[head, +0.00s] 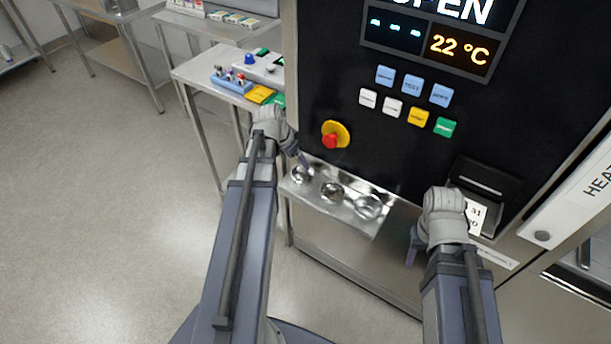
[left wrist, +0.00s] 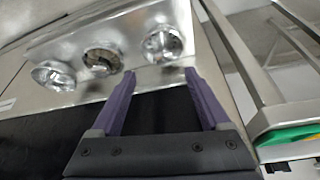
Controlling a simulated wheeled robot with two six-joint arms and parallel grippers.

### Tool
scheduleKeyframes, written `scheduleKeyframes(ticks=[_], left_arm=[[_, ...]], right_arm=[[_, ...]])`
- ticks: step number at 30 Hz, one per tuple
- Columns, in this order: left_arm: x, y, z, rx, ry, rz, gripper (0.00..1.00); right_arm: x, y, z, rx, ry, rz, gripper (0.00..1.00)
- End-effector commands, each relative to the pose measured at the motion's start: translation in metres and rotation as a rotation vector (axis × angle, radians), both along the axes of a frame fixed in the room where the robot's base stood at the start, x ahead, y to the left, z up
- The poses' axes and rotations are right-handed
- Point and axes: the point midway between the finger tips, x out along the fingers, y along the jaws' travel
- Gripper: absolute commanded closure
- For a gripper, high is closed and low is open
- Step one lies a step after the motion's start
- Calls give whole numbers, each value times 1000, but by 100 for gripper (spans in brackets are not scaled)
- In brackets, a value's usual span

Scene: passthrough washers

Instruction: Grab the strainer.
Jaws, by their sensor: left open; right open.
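Three small round shiny metal pieces sit in a row on a steel shelf (head: 350,222) at the machine front: a left one (head: 300,174), a middle one (head: 332,192) and a right one (head: 368,206). The middle one has a darker, patterned inside and looks most like the strainer; I cannot tell surely. It also shows in the left wrist view (left wrist: 102,62). My left gripper (head: 305,163) is open and empty near the left piece. In the left wrist view its fingers (left wrist: 159,74) point towards the piece at right (left wrist: 162,44), apparently short of it. My right gripper (head: 412,246) is open, right of the shelf.
The black machine panel (head: 330,85) rises behind the shelf, with a red emergency button (head: 330,141) just above it. A steel side table (head: 205,72) with small coloured items stands to the left. The floor (head: 100,200) at left is clear.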

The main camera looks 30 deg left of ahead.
Motion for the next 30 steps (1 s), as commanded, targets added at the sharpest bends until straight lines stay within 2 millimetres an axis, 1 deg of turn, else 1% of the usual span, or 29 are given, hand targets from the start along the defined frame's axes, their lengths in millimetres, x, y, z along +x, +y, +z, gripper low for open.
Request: scheduleKeyframes(ticks=[1, 3, 9, 13, 21, 24, 30], left_arm=[[3, 0, -10, 0, 0, -1, 21], [5, -1, -14, 0, 0, 0, 21], [6, -1, -14, 0, 0, 0, 21], [9, -1, -22, 0, 1, 0, 21], [23, 0, -54, 1, 1, -1, 21], [26, -1, -61, 1, 1, -1, 21], [27, -2, -61, 0, 1, 0, 21]], right_arm=[[0, 0, -10, 0, 0, 0, 50], [0, 0, -14, 0, 0, 0, 50], [0, 0, -14, 0, 0, 0, 50], [0, 0, -22, 0, 0, 0, 50], [0, 0, -54, 0, 0, 0, 50], [0, 0, -61, 0, 0, 0, 50], [0, 0, -61, 0, 0, 0, 50]])
